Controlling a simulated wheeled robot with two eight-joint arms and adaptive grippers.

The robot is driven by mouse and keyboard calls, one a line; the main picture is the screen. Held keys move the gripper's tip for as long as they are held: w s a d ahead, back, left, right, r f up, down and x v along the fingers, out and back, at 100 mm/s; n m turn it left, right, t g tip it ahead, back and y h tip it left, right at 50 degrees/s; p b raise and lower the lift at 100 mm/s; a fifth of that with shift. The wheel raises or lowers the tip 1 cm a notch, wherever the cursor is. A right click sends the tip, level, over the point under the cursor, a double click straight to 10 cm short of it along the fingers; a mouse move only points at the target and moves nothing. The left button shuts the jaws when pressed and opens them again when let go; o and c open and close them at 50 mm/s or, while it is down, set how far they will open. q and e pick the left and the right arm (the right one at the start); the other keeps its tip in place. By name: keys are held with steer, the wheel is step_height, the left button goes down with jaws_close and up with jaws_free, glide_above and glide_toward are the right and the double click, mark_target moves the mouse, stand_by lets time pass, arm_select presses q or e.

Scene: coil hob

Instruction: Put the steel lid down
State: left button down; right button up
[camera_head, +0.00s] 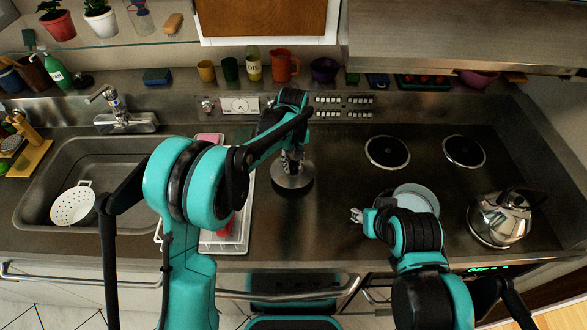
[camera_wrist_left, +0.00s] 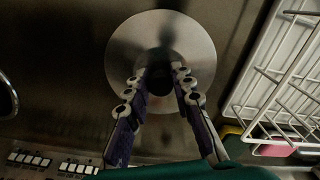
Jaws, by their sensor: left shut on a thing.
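The round steel lid (camera_head: 291,180) is over the bare steel worktop between the dish rack and the hob's coils. My left gripper (camera_head: 292,160) points down and is shut on the dark knob in the lid's middle. The lid looks level, with a dark shadow under it; I cannot tell whether it touches the worktop. In the left wrist view the lid (camera_wrist_left: 125,50) shows as a disc with the gripper's fingers (camera_wrist_left: 161,78) around its knob. My right gripper (camera_head: 358,215) is low at the front, left of a pale blue-grey pot (camera_head: 425,192); its opening is unclear.
A white dish rack (camera_head: 247,215) stands close left of the lid; its wires also show in the left wrist view (camera_wrist_left: 285,80). A sink (camera_head: 40,185) holds a white colander (camera_head: 73,205). A steel kettle (camera_head: 498,220) stands at the right. Worktop right of the lid is clear.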

arm_select(q)
step_height(320, 180, down, 2)
steer(key=shift+f, duration=0.1)
steer(key=shift+f+b, duration=0.2)
steer(key=shift+b, duration=0.15)
steer(key=c, duration=1.3)
jaws_free()
steer(key=shift+r, duration=0.15)
